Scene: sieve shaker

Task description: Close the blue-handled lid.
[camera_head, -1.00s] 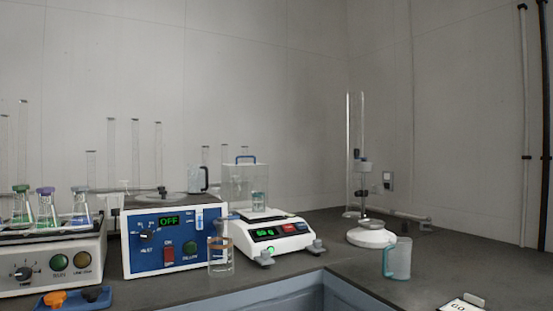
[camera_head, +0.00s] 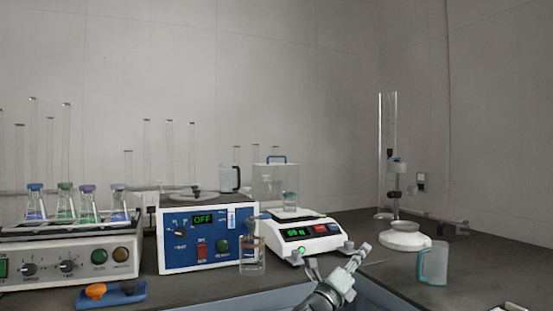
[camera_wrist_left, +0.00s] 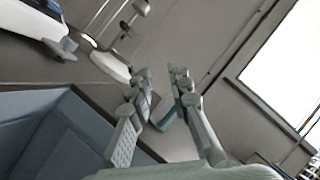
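The blue handle (camera_head: 276,158) sits on the top edge of a clear, box-like lid (camera_head: 264,184) at the white balance (camera_head: 310,233). The lid stands upright at the back of the balance; its exact angle is hard to tell. A small glass vessel (camera_head: 291,200) stands on the balance pan, in front of the clear panel. My left gripper (camera_head: 335,262) is open and empty, in front of the balance and apart from the lid. In the left wrist view its two fingers (camera_wrist_left: 163,85) are spread with nothing between them. My right gripper is not in view.
A blue control box (camera_head: 207,238) and a glass beaker (camera_head: 251,256) stand left of the balance. A shaker with flasks (camera_head: 70,259) is farther left.

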